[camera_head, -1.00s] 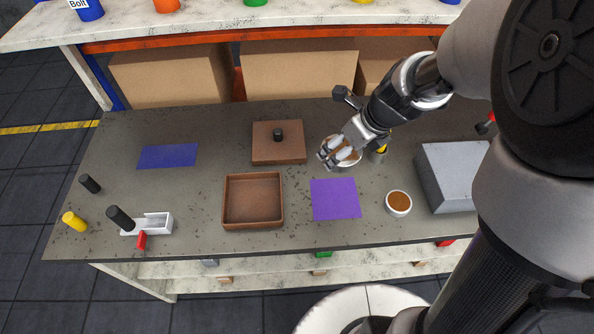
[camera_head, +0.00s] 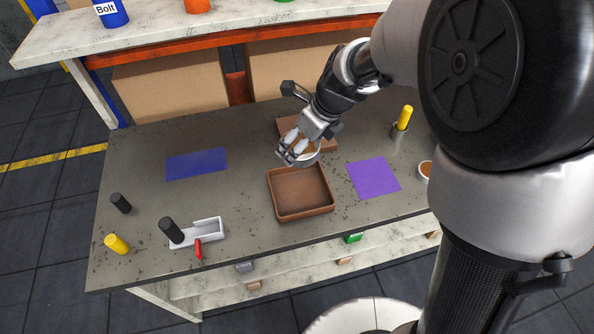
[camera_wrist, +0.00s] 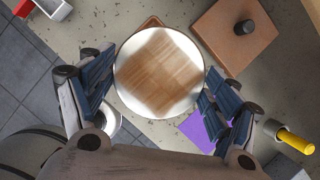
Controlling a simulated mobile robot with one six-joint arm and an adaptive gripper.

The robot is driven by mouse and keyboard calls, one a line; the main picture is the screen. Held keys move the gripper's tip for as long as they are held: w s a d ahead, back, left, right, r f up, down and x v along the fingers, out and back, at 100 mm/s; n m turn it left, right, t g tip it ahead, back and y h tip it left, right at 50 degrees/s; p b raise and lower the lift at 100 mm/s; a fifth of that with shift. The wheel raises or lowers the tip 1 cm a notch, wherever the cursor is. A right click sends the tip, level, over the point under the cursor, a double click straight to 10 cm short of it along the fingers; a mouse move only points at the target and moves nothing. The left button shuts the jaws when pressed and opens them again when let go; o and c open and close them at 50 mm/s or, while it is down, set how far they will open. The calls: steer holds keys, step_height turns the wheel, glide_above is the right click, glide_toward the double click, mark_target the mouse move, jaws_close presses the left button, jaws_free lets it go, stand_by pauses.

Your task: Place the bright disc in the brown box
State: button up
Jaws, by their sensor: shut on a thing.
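The bright disc (camera_wrist: 158,72) is round, with a white rim and a brown, wood-like middle. My gripper (camera_wrist: 155,90) is shut on it, with a finger at each side in the wrist view. In the head view the disc (camera_head: 311,158) is partly hidden by my gripper (camera_head: 294,150). The brown box (camera_head: 300,215) is an open, empty, shallow square tray on the table. The disc shows just behind its back edge in the head view, apparently above the table. In the wrist view a corner of the box (camera_wrist: 152,21) peeks out beyond the disc.
A brown lid with a black knob (camera_wrist: 235,32) lies behind the box. A white tray (camera_head: 207,231) and blue mat (camera_head: 197,163) are left.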

step_height(320, 180, down, 19)
steer(key=b, duration=0.9)
steer(key=shift+w+d+b, duration=0.1)
steer(key=shift+w+b, duration=0.05)
steer(key=shift+b, duration=0.15)
steer(key=shift+r, duration=0.15)
steer(key=o, duration=2)
steer(key=shift+f, duration=0.25)
steer(key=shift+r, duration=0.1)
